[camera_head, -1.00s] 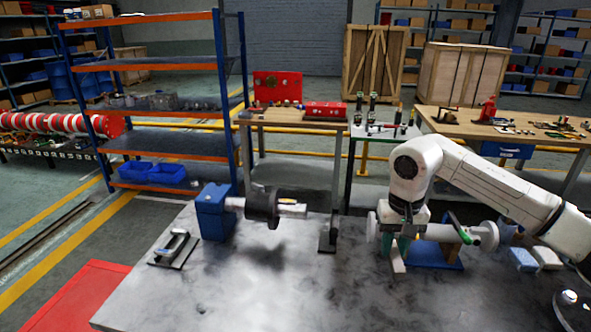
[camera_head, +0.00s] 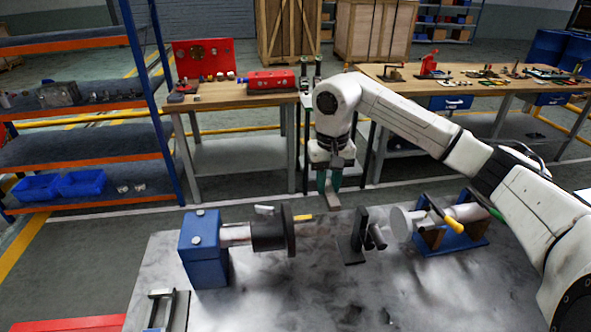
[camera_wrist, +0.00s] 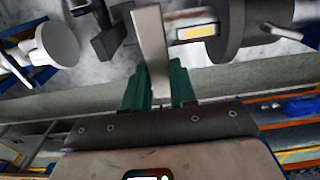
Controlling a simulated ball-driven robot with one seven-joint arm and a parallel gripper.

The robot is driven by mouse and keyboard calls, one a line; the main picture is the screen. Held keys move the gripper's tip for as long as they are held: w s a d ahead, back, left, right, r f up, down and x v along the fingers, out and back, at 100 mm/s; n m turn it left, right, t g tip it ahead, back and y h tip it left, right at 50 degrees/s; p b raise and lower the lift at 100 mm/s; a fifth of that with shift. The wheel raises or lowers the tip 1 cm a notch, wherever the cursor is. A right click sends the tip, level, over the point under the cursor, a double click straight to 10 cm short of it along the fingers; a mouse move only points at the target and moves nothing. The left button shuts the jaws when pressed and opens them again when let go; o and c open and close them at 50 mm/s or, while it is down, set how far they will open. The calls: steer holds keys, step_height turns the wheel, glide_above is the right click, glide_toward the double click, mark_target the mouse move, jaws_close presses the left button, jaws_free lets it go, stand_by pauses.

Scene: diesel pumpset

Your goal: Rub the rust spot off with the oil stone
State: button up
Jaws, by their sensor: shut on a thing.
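My gripper (camera_head: 329,183), with green fingers, is shut on the oil stone (camera_head: 333,201), a pale grey block. It hangs pointing down behind the bench, to the right of the shaft. In the wrist view the stone (camera_wrist: 151,42) sticks out between the green fingers (camera_wrist: 160,88). The shaft with a dark disc (camera_head: 272,232) is held level in a blue block (camera_head: 205,248). A yellow-orange patch, seemingly the rust spot (camera_head: 303,218), shows on its free end, and in the wrist view it (camera_wrist: 197,31) lies just right of the stone, apart from it.
A dark upright bracket (camera_head: 357,238) stands close right of the shaft end. A blue stand (camera_head: 450,238) carries a pale cylinder with a yellow-handled tool across it. A small tool on a plate (camera_head: 163,312) lies at the front left. The bench's front middle is clear.

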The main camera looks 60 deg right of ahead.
steer(key=shift+w, duration=0.3)
steer(key=shift+w+f, duration=0.1)
steer(key=shift+f, duration=0.15)
steer(key=shift+f+b, duration=0.65)
steer(key=shift+f, duration=1.55)
steer(key=shift+f+b, duration=1.05)
steer(key=shift+b, duration=0.25)
steer(key=shift+a, duration=0.1)
